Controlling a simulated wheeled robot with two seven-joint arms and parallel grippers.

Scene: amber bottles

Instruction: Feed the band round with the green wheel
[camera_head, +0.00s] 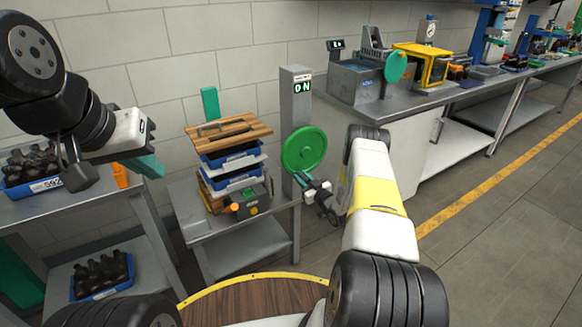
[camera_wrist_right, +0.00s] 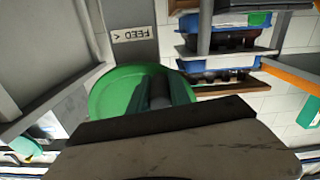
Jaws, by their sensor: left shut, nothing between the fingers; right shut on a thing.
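The green wheel (camera_head: 304,149) is mounted upright on the side of a grey post (camera_head: 295,105) with a lit display reading "ON". In the right wrist view the green wheel (camera_wrist_right: 112,92) lies behind my fingers, below a label (camera_wrist_right: 133,34) reading "FEED" upside down. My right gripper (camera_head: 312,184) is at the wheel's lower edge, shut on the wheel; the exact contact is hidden. My left gripper (camera_head: 150,166) is shut and empty, raised at the left, away from the wheel. I cannot make out the band.
A stack of blue trays (camera_head: 232,156) and wooden boards stands on a grey table (camera_head: 200,225) left of the post. Dark bottles (camera_head: 103,270) sit in blue crates at the left. Another green wheel (camera_head: 395,66) is on a bench machine. Floor at right is clear.

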